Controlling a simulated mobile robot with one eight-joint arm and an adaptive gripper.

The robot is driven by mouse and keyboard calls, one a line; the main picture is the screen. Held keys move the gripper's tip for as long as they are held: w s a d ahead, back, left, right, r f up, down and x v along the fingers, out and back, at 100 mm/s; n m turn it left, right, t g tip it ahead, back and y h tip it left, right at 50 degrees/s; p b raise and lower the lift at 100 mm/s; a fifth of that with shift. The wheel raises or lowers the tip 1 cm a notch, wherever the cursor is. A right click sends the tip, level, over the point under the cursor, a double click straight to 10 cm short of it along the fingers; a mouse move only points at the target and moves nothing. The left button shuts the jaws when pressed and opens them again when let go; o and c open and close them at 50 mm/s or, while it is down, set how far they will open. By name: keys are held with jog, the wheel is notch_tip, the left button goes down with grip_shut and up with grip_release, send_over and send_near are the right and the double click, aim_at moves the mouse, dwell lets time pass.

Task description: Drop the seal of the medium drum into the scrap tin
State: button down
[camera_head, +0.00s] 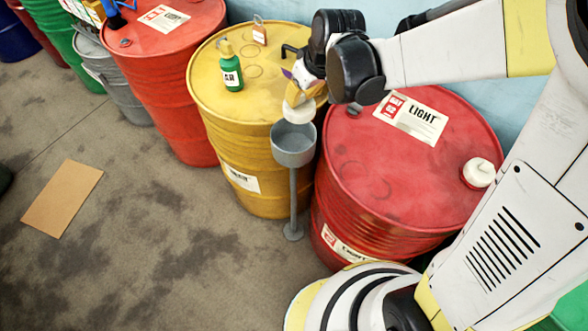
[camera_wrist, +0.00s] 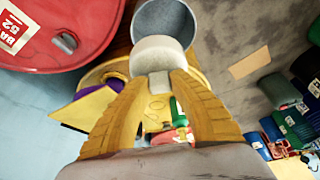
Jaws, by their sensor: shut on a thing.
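My gripper (camera_head: 300,95) is shut on a white round seal (camera_head: 298,113), which hangs below the fingertips. In the wrist view the fingers (camera_wrist: 158,82) pinch the seal's small stem, and its wide white head (camera_wrist: 157,52) faces away from me. The grey scrap tin (camera_head: 293,158) stands on a thin post, its open mouth just below the seal. In the wrist view the tin's rim (camera_wrist: 140,14) shows just beyond the seal, which partly covers it. The yellow drum (camera_head: 255,130), seemingly the medium one, stands behind the tin.
A red LIGHT drum (camera_head: 360,185) with a white cap (camera_head: 478,172) stands close right of the tin. A green bottle (camera_head: 231,72) and a red-white tag (camera_head: 259,34) are on the yellow drum. Cardboard (camera_head: 62,198) lies on otherwise clear floor at left.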

aim_at(302, 104)
notch_tip(302, 104, down, 4)
jog(key=b, duration=0.2)
jog(key=shift+f+b, duration=0.2)
jog(key=shift+b, duration=0.2)
jog(key=c, duration=1.2)
grip_release()
jog(key=shift+r, duration=0.1)
jog(key=v, duration=1.2)
